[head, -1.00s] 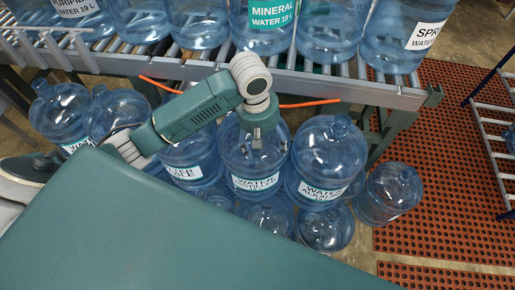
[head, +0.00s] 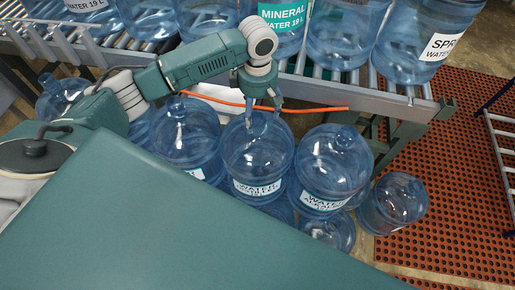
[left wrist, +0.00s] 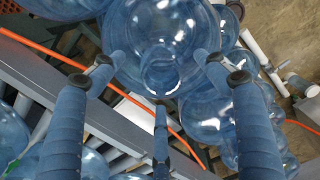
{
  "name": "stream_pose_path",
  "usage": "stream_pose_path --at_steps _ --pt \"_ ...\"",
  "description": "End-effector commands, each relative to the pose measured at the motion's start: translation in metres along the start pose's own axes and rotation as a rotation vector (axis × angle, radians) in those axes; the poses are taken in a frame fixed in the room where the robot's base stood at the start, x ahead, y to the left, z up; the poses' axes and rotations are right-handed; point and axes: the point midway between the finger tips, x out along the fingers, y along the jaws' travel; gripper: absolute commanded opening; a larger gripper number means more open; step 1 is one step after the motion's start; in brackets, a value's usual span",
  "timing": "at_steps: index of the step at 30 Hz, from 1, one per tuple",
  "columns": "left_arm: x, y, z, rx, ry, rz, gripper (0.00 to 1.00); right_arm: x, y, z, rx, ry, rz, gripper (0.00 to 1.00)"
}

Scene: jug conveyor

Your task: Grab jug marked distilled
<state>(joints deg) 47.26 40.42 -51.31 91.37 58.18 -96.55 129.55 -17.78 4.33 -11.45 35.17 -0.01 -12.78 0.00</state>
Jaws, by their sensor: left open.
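I cannot find a label clearly reading "distilled". My left gripper (head: 262,112) is open above this jug's top, fingers pointing down near its neck. In the left wrist view, the spread fingers (left wrist: 158,78) are around the top of a jug (left wrist: 158,45), with nothing gripped. I cannot tell if they touch it. My right gripper is not in view.
Another jug (head: 330,168) stands close on the right and one (head: 186,140) on the left. A further jug (head: 393,203) is at far right. The conveyor (head: 398,92) with jugs on it lies behind, with an orange cable (head: 318,109) along its side.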

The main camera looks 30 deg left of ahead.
Motion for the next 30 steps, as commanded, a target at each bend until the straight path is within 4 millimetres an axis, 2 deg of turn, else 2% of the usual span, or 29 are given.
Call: stream_pose_path --at_steps 4,9,17,28,30 --pt "0.022 0.000 -0.006 -0.002 0.003 -0.005 0.74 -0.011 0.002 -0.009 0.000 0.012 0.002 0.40" --pt "0.041 0.000 -0.005 0.000 0.002 -0.002 0.74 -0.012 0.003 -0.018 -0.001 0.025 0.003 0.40" --pt "0.044 0.000 -0.005 0.001 0.002 0.000 0.74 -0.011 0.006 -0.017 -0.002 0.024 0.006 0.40" --pt "0.044 0.000 -0.004 0.001 0.001 -0.001 0.00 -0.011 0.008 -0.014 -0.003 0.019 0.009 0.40" --pt "0.042 0.002 -0.004 0.001 -0.001 0.003 0.00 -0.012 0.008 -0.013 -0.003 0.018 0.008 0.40"
